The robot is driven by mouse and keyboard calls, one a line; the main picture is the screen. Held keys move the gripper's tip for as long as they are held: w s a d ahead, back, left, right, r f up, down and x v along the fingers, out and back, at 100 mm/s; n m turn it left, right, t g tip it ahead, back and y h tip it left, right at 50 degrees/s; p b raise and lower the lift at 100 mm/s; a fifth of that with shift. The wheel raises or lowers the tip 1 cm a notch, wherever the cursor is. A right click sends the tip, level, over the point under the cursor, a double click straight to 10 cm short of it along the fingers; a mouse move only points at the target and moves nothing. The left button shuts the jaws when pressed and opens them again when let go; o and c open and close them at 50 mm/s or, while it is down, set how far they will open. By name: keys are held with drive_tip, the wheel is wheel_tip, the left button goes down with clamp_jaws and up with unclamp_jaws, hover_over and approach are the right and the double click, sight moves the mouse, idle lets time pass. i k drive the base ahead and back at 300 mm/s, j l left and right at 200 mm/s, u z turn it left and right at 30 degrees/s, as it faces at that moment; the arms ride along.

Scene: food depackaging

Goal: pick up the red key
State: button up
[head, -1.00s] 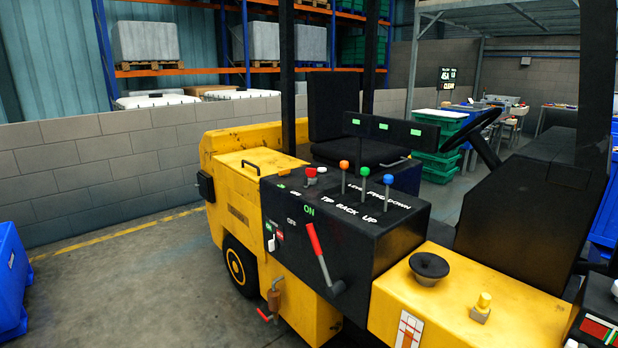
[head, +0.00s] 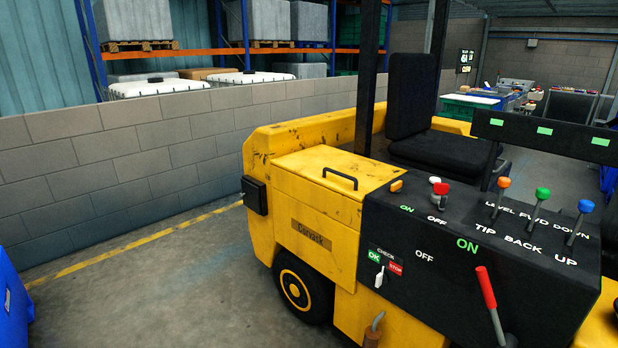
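No separate red key shows clearly. A small red piece (head: 441,189) stands on the black control panel (head: 420,240) of a yellow forklift, by the ON and OFF labels, with a white piece beside it. A red-handled lever (head: 486,288) stands on the panel's front side near another ON label. My gripper is not in view.
The yellow forklift (head: 320,185) fills the middle and right. Levers with orange (head: 504,183), green (head: 543,194) and blue (head: 586,206) knobs rise from the panel. A blue container (head: 12,305) is at left. The floor (head: 170,290) between is clear.

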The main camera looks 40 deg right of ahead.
sight(439, 188)
drive_tip(key=i+u, duration=0.25)
drive_tip(key=i, duration=0.6)
drive_tip(key=i+l+u, duration=0.2)
drive_tip(key=i, duration=0.6)
drive_tip(key=i+j+u, duration=0.15)
drive_tip(key=i+u, duration=0.9)
drive_tip(key=u, duration=0.2)
drive_tip(key=i+z, duration=0.2)
drive_tip(key=z, duration=1.45)
